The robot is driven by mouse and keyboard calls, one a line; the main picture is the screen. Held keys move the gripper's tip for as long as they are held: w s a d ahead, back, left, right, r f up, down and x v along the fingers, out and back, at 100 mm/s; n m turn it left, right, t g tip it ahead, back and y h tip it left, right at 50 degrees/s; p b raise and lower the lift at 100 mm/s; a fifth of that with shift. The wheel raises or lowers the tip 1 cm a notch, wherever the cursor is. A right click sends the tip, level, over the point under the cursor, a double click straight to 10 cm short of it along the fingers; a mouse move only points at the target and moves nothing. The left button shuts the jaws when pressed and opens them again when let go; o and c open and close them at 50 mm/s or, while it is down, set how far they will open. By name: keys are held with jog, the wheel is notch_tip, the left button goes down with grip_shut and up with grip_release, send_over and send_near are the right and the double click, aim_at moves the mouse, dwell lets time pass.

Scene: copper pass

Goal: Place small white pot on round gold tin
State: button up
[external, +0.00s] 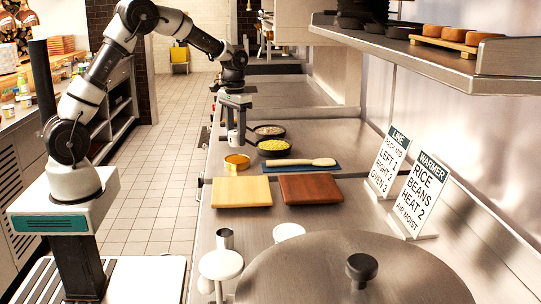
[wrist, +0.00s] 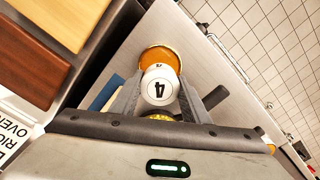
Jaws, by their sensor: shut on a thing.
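The small white pot (external: 233,139), marked with a 4 in the wrist view (wrist: 158,88), is between the fingers of my gripper (external: 237,122). My gripper is shut on it and holds it up off the counter. The round gold tin (external: 237,164) sits on the steel counter, just below the pot in the external view. In the wrist view the tin (wrist: 160,57) shows beyond the pot, which hides part of its near side. A gap shows between pot and tin in the external view.
A pan of yellow food (external: 274,146) and another dark pan (external: 270,130) stand right of the tin. A light board (external: 241,192) and a brown board (external: 316,188) lie nearer. A shelf (external: 420,52) overhangs at right.

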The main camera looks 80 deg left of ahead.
jog(key=shift+f, duration=2.5)
jog(key=shift+f+b, duration=0.2)
jog(key=shift+b, duration=0.1)
jog(key=o, duration=1.2)
jog(key=shift+c, duration=0.2)
